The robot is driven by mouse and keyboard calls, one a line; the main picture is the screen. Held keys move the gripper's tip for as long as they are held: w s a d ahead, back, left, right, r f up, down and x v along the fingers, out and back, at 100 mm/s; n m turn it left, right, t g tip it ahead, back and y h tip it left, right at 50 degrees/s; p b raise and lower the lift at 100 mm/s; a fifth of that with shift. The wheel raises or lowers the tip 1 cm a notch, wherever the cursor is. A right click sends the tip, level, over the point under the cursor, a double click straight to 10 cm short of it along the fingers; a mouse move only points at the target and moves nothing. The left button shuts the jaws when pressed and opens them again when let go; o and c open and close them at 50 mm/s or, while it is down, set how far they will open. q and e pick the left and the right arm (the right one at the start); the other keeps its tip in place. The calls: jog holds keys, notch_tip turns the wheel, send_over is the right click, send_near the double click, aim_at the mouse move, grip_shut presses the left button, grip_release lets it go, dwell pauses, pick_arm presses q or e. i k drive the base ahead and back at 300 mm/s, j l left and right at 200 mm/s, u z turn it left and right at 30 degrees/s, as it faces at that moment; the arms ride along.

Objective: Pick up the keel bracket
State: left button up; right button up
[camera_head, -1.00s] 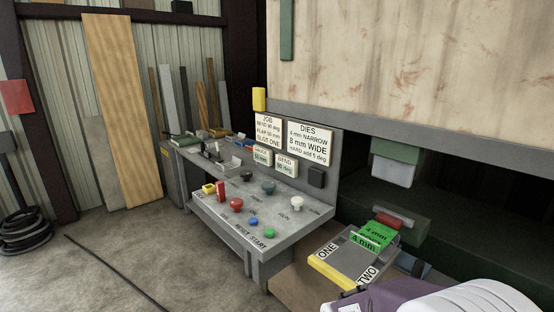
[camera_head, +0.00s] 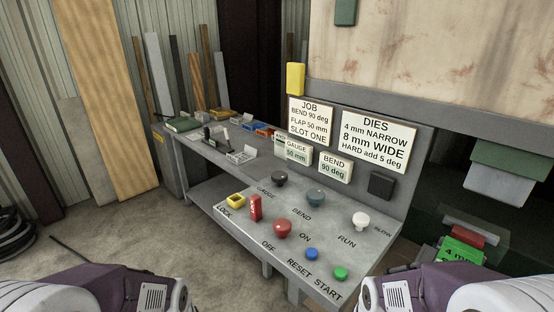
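I cannot pick out a keel bracket for certain in the head view. Purple and white links of my arms show at the bottom left and bottom right corners. Neither gripper is in the picture, so what they hold is hidden.
The sloped control panel (camera_head: 330,232) carries knobs, buttons and a red LOCK-side switch (camera_head: 255,208). JOB (camera_head: 311,120) and DIES (camera_head: 377,141) signs stand behind it. A green 4 mm die (camera_head: 460,254) is at the right.

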aim_at(241, 158)
jog(key=z, duration=4.3)
jog(key=k+j+z, duration=0.2)
jog(key=k, duration=1.5)
jog(key=k+j+z, duration=0.1)
jog(key=k+z, duration=0.2)
jog(key=k, duration=0.15)
jog(key=k+z, duration=0.3)
jog(key=k, duration=0.15)
jog(key=k+l+z, duration=0.25)
jog(key=k, duration=0.2)
jog(key=k+l+z, duration=0.15)
jog(key=k+z, duration=0.15)
jog(key=k+l+z, duration=0.3)
jog(key=k, duration=0.2)
jog(key=k+z, duration=0.35)
jog(key=k, duration=0.75)
jog(key=j+u, duration=0.1)
jog(key=u, duration=2.95)
